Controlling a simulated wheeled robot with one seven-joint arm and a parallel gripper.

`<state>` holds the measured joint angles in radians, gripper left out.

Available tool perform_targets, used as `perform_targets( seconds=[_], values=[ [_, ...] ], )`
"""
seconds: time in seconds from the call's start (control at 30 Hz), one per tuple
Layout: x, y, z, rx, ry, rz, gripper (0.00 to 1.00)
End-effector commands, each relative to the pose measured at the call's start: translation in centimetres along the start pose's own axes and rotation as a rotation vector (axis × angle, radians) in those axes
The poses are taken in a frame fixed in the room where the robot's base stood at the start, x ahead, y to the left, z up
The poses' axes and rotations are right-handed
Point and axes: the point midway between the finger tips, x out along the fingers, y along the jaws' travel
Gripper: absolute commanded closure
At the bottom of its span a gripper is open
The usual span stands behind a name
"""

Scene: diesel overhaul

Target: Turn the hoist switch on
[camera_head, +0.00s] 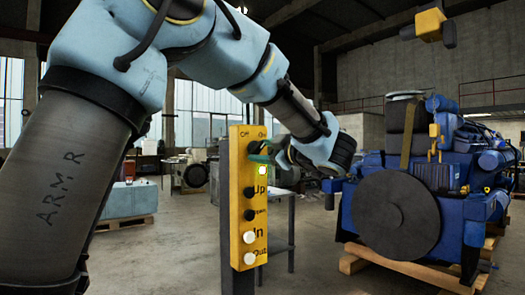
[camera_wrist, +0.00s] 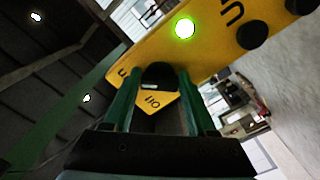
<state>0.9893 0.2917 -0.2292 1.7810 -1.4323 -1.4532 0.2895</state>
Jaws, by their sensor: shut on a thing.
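The yellow hoist control panel (camera_head: 236,165) stands upright on a dark post in the middle of the head view. At its top is a black rotary switch knob (camera_wrist: 160,74), with "Off" at the upper left and "On" at the upper right. My gripper (camera_head: 262,150) reaches it from the right. In the wrist view its two green fingers are closed on the sides of the knob. A round green light (camera_head: 262,170) just below the knob is lit; it also glows in the wrist view (camera_wrist: 184,27). The fingers partly hide the knob in the head view.
Below the light are black Up and Down buttons and white In and Out buttons (camera_head: 250,237). A blue diesel engine (camera_head: 464,190) sits on a wooden pallet at the right. A yellow hoist block (camera_head: 430,25) hangs above it. A grey table stands behind the panel.

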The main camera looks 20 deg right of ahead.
Motion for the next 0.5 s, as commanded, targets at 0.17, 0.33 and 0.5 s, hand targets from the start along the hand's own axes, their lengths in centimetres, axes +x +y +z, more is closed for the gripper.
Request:
perform_targets(
  seconds=[0.17,0.33,0.5],
  values=[
    [0.00,-0.08,0.09,0.001,-0.001,-0.001,0.98],
    [0.00,-0.06,0.07,0.000,-0.001,-0.001,0.23],
    [0.00,-0.03,0.04,-0.001,-0.001,-0.001,0.12]
  ],
)
